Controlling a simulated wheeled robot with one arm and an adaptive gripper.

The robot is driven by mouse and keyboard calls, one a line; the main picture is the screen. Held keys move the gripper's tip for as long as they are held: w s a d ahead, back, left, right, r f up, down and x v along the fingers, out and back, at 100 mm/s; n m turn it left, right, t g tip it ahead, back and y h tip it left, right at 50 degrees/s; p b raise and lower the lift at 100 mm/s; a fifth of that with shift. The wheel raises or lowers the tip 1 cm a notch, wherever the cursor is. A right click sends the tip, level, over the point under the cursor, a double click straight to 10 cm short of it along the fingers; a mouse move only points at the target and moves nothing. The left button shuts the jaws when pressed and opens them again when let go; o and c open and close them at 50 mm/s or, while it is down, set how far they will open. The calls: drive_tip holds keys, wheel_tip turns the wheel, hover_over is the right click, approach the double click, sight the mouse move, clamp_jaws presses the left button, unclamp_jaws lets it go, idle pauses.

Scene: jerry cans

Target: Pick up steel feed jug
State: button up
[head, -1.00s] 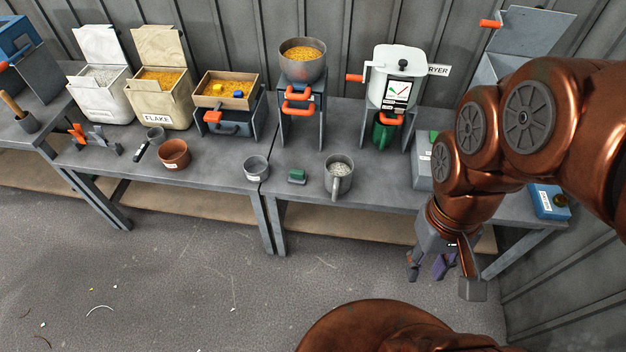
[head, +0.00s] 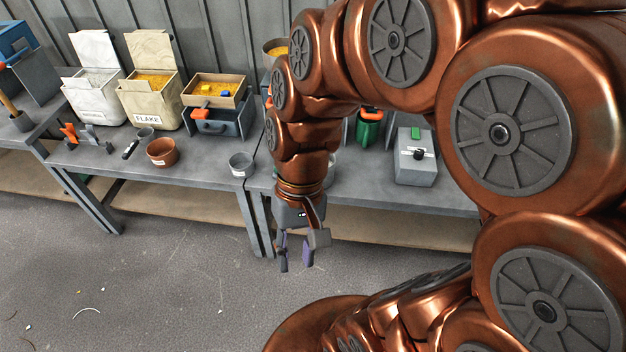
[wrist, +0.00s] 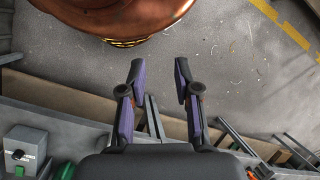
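My gripper (head: 295,260) is open and empty, pointing down in front of the bench edge, over the floor. Its two purple-padded fingers are spread apart in the wrist view (wrist: 159,78), with only floor and bench edge between and beyond them. The steel feed jug is almost wholly hidden behind my forearm in the head view; a thin grey sliver at the arm's right side (head: 331,171) seems to be part of it. I cannot make out the jug in the wrist view.
The bench (head: 210,178) holds a small grey cup (head: 241,164), a brown pot (head: 162,151), a flake bin (head: 152,103) and a drawer unit with a tray (head: 213,105). A grey box with a green top (head: 416,160) stands to the right.

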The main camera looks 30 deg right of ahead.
drive_tip(key=w+a+f+m+y+b, duration=0.2)
drive_tip(key=w+f+m+y+b, duration=0.4)
drive_tip(key=w+f, duration=0.3)
drive_tip(key=w+d+f+m+t+y+b, duration=0.2)
drive_tip(key=w+d+f+m+b, duration=0.15)
drive_tip(key=w, duration=0.25)
drive_tip(key=w+d+f+m+t+y+b, duration=0.2)
drive_tip(key=w+d+f+m+t+b, duration=0.15)
drive_tip(key=w+b, duration=0.2)
drive_tip(key=w+d+f+m+t+h+b, duration=0.1)
drive_tip(key=w+d+f+m+t+b, duration=0.2)
drive_tip(key=d+f, duration=0.45)
drive_tip(key=w+d+f+m+t+b, duration=0.2)
drive_tip(key=d+f+m+t+b, duration=0.3)
drive_tip(key=d, duration=0.5)
drive_tip(key=w+d+f+m+t+h+b, duration=0.1)
drive_tip(key=w+d+f+m+t+b, duration=0.1)
drive_tip(key=d+f+m+t, duration=0.5)
drive_tip(key=w+g, duration=0.1)
drive_tip(key=w, duration=0.1)
drive_tip(key=w+a+n+g, duration=0.1)
drive_tip(key=w, duration=0.1)
drive_tip(key=w+g, duration=0.1)
drive_tip(key=w, duration=0.1)
drive_tip(key=shift+a+r+n+b, duration=0.15)
drive_tip(key=shift+a+n+b, duration=0.15)
drive_tip(key=shift+a+n, duration=0.1)
drive_tip(key=shift+w+a, duration=0.25)
drive_tip(key=shift+w, duration=0.1)
drive_tip(key=shift+c, duration=0.4)
